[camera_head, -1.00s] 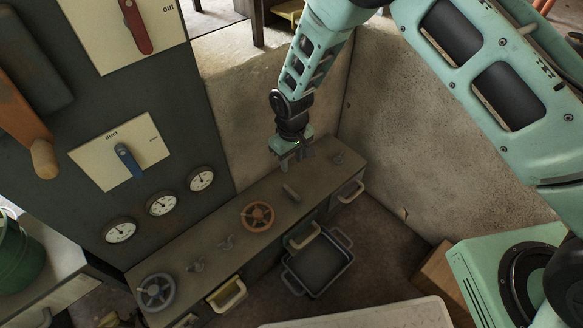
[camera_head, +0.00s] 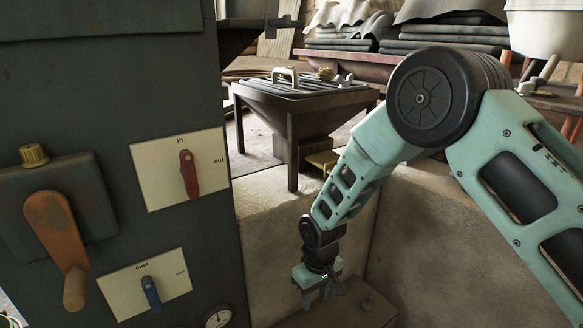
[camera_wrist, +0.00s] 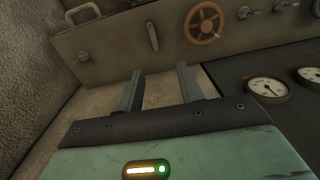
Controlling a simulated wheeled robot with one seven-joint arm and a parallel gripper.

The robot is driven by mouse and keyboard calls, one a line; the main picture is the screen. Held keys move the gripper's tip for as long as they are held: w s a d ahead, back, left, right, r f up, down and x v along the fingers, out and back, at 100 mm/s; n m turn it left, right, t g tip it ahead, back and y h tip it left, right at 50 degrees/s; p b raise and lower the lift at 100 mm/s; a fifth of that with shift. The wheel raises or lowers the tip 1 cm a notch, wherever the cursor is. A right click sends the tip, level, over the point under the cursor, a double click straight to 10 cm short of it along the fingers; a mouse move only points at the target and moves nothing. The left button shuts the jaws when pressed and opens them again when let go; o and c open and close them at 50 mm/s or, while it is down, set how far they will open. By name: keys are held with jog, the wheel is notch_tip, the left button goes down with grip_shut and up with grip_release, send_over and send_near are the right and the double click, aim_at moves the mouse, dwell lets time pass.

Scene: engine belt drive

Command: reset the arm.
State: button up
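My gripper (camera_head: 316,296) hangs from my teal arm, pointing down over the bench at the lower middle of the head view. In the wrist view, the two fingers of my gripper (camera_wrist: 160,85) stand apart with nothing between them, so it is open and empty. Past the fingertips is the bench panel (camera_wrist: 120,48), with a small lever (camera_wrist: 152,37) and an orange handwheel (camera_wrist: 205,24). I see no contact between the fingers and these parts.
A dark cabinet at left carries a red lever (camera_head: 188,173), a blue lever (camera_head: 150,292), an orange crank handle (camera_head: 56,235) and a gauge (camera_head: 218,318). Behind the low wall (camera_head: 270,215) stands a hopper table (camera_head: 300,95). More gauges (camera_wrist: 267,87) show in the wrist view.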

jog(key=s+r, duration=1.3)
jog(key=r, duration=0.4)
jog(key=s+d+r+n, duration=0.1)
jog(key=s+d+r, duration=0.3)
jog(key=s, duration=0.3)
jog(key=s+d+r, duration=0.4)
jog(key=s, duration=0.3)
notch_tip(320, 180, up, 25)
jog(key=p, duration=2.6)
jog(key=shift+a, duration=0.15)
